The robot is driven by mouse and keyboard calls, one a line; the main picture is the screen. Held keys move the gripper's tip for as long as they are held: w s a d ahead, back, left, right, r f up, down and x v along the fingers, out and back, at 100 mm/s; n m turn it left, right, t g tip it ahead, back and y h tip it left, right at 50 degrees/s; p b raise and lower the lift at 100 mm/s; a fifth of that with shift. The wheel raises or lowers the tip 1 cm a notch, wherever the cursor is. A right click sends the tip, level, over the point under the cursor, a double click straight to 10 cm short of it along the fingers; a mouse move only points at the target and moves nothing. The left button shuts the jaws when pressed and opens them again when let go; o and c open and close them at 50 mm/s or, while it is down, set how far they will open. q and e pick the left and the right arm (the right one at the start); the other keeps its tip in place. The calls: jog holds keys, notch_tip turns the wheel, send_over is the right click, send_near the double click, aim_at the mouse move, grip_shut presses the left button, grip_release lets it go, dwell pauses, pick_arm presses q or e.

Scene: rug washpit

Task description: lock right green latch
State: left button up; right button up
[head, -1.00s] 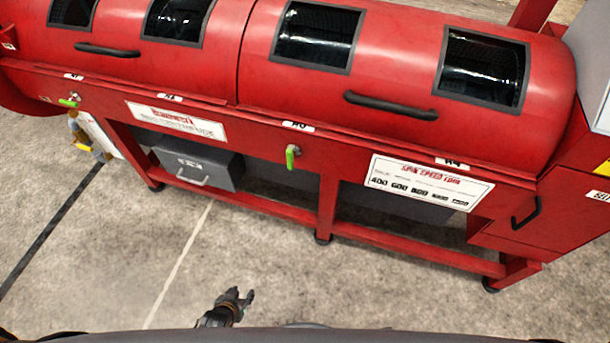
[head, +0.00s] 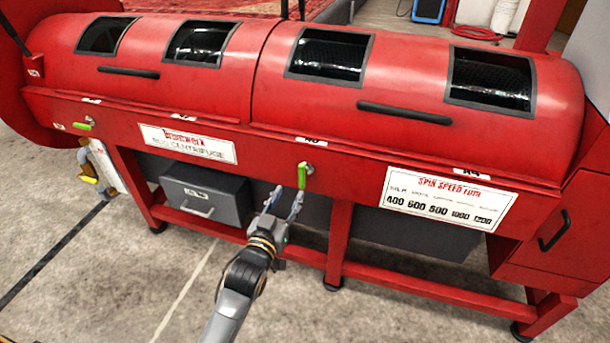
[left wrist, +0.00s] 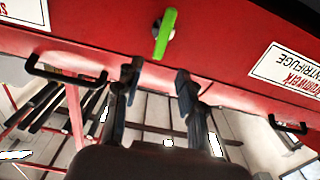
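The right green latch (head: 302,177) hangs roughly upright from a round metal pivot on the red centrifuge's (head: 345,150) front rail. My left gripper (head: 285,200) is just below and slightly left of it, fingers apart and pointing up at it. In the left wrist view, which is upside down, the green latch (left wrist: 165,34) lies beyond the gap between the open, empty fingertips (left wrist: 158,79). No contact shows. A second green latch (head: 84,125) sits nearly level at the far left of the rail. My right gripper is not in view.
Two lid handles, one on the left (head: 128,72) and one on the right (head: 404,111), stick out above the rail. A grey box (head: 207,200) stands under the machine behind my left arm. The concrete floor (head: 100,290) in front is clear.

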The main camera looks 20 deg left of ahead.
aim_at(301, 173)
pick_arm(q)
jog(key=w+b, duration=0.2)
jog(key=w, duration=0.7)
jog(key=shift+w+d+f, duration=0.1)
jog(key=shift+w+d, duration=0.05)
jog(key=shift+w, duration=0.8)
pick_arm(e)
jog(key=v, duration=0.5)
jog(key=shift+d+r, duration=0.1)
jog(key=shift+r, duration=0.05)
pick_arm(q)
grip_shut()
